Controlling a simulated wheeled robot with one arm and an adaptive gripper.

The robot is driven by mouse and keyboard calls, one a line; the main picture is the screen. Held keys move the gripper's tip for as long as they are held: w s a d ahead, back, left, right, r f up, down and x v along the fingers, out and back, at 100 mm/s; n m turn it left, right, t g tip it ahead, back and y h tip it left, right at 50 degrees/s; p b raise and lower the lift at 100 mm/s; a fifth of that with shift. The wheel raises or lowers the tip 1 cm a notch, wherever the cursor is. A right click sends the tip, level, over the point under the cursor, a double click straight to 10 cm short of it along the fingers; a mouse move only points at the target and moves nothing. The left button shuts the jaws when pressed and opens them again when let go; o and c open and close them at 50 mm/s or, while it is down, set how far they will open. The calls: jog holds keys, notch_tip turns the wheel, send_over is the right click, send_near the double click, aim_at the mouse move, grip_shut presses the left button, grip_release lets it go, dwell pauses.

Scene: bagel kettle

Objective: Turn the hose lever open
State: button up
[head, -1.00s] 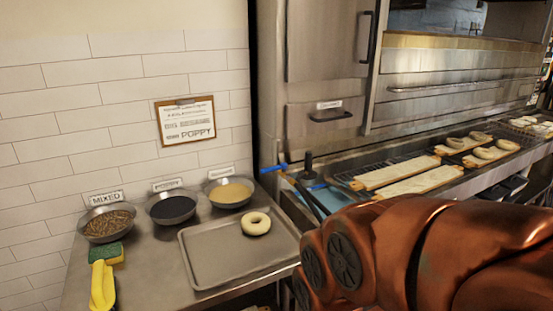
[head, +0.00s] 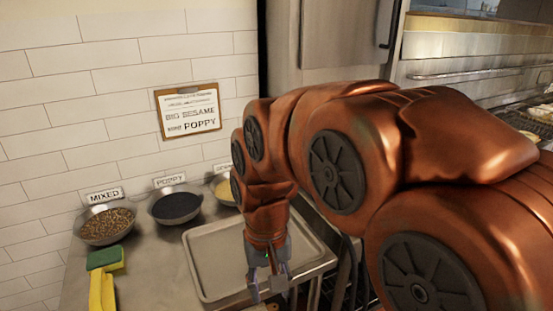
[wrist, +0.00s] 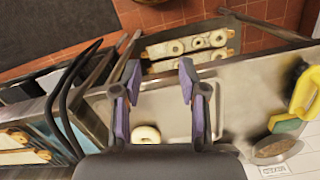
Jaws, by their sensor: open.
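My gripper (head: 268,287) hangs open and empty over the front of the metal tray (head: 205,262) in the head view. Its two purple-padded fingers stand apart in the wrist view (wrist: 160,75). The hose lever is not visible now; my arm covers the area right of the counter in the head view. A black hose (wrist: 62,100) curves at the left of the wrist view, apart from the fingers. A pale bagel (wrist: 146,134) lies below the fingers in the wrist view; in the head view it is hidden.
Bowls labelled mixed (head: 108,226) and poppy (head: 175,206), and a partly hidden third bowl (head: 223,190), line the wall. A green sponge (head: 106,257) and a yellow object (head: 102,290) lie at left. Boards with bagels (wrist: 190,44) show in the wrist view.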

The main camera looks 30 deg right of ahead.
jog(key=w+d+r+m+t+p, duration=0.1)
jog(key=w+d+r+m, duration=0.3)
jog(key=w, duration=0.5)
jog(key=w+d+r+m+t, duration=0.1)
jog(key=w+d+r+m, duration=0.15)
jog(key=w+d, duration=0.6)
jog(key=w+d+r+m+p, duration=0.15)
jog(key=w+d+m, duration=0.25)
jog(key=w, duration=0.7)
jog(key=w+d+m+t, duration=0.1)
jog(key=w+d+m, duration=0.5)
jog(key=d, duration=0.4)
jog(key=shift+n, duration=0.55)
jog(key=shift+w+f+p, duration=0.25)
jog(key=shift+w+f, duration=0.15)
jog(key=shift+f, duration=0.8)
jog(key=shift+w+f+p, duration=0.25)
jog(key=shift+w+f, duration=0.1)
jog(key=shift+f, duration=0.9)
jog(key=shift+w+f+p, duration=0.25)
jog(key=shift+w+f, duration=0.15)
jog(key=shift+f, duration=0.8)
grip_shut()
